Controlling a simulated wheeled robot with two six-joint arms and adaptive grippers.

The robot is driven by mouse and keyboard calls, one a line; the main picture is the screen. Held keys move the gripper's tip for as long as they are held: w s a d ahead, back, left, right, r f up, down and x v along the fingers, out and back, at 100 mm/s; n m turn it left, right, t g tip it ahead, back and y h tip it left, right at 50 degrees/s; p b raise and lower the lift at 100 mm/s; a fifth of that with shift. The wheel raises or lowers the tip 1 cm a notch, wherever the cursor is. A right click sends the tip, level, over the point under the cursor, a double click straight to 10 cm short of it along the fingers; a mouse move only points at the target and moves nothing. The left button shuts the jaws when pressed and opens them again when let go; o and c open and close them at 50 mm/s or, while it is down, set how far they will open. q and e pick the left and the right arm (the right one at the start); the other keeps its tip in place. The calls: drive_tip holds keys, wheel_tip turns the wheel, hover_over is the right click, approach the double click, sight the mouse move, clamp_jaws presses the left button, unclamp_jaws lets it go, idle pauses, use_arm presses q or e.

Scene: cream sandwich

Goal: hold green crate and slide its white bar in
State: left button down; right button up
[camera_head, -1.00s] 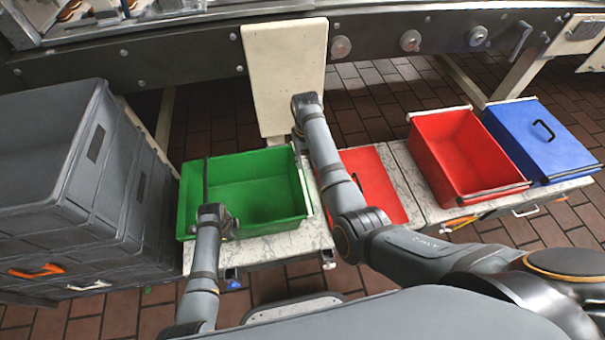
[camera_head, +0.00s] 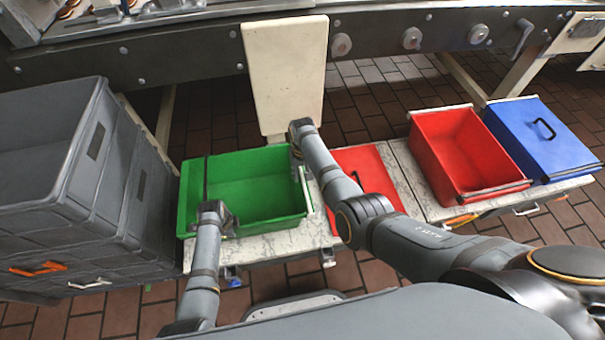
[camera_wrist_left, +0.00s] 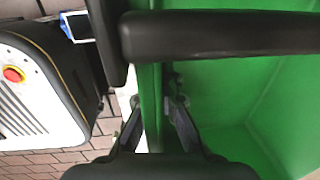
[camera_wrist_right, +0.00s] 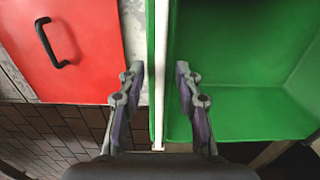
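The green crate (camera_head: 262,190) stands open and empty on the marbled table. Its white bar (camera_head: 306,190) runs along the crate's right edge; in the right wrist view the bar (camera_wrist_right: 160,60) lies in line with the green rim. My left gripper (camera_head: 222,218) is at the crate's near wall; in the left wrist view its fingers (camera_wrist_left: 156,105) straddle that wall closely and look shut on it. My right gripper (camera_head: 298,160) is over the crate's right edge. In the right wrist view its fingers (camera_wrist_right: 158,88) stand open on either side of the bar, with gaps.
A red lid with a dark handle (camera_wrist_right: 85,45) lies right of the green crate. A red crate (camera_head: 465,155) and a blue closed box (camera_head: 540,140) stand further right. Stacked grey crates (camera_head: 60,190) rise at left. A cream panel (camera_head: 285,70) stands behind.

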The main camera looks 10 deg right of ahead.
clamp_jaws()
idle(0.4)
drive_tip(key=shift+a, duration=0.1)
drive_tip(key=a, duration=0.4)
unclamp_jaws()
